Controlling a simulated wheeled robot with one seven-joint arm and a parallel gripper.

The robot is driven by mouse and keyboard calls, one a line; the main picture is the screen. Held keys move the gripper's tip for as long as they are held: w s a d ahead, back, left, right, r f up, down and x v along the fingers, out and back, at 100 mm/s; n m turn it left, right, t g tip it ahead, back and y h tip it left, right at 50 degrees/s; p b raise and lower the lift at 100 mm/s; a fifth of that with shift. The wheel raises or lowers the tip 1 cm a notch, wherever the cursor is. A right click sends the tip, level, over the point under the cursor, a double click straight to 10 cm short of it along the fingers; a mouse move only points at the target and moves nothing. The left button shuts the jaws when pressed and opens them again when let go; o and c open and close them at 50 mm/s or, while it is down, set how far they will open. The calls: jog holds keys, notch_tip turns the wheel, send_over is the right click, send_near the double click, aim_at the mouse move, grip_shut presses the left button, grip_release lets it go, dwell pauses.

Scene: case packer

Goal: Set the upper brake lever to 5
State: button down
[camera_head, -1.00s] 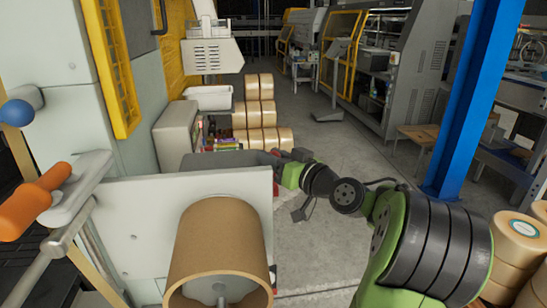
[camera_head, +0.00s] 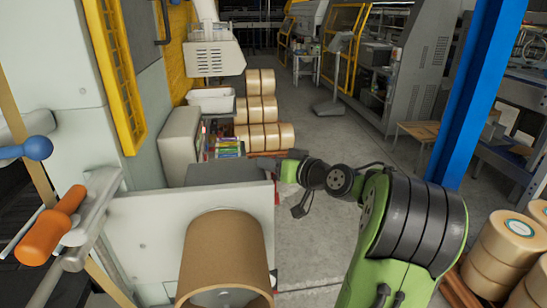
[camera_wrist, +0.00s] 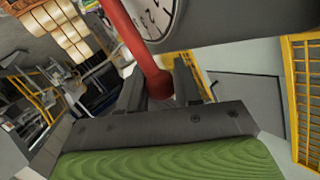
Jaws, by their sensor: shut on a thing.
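In the wrist view, a red brake lever (camera_wrist: 142,45) with a rounded end runs down from beside a white dial (camera_wrist: 157,14) with dark marks. My gripper (camera_wrist: 158,76) is shut on the red lever near its rounded end, one dark finger on each side. The dial is partly cut off by the frame, and its reading is not legible. I cannot tell from these views whether this is the upper lever.
An orange handle (camera_head: 50,225) and a blue knob (camera_head: 38,148) are at left. Tape rolls (camera_head: 263,110) are stacked behind, with more at right (camera_head: 515,245).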

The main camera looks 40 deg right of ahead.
jog(key=c, duration=0.8)
grip_release()
jog(key=shift+s, duration=0.2)
jog(key=v, duration=1.5)
jog(key=shift+s, duration=0.3)
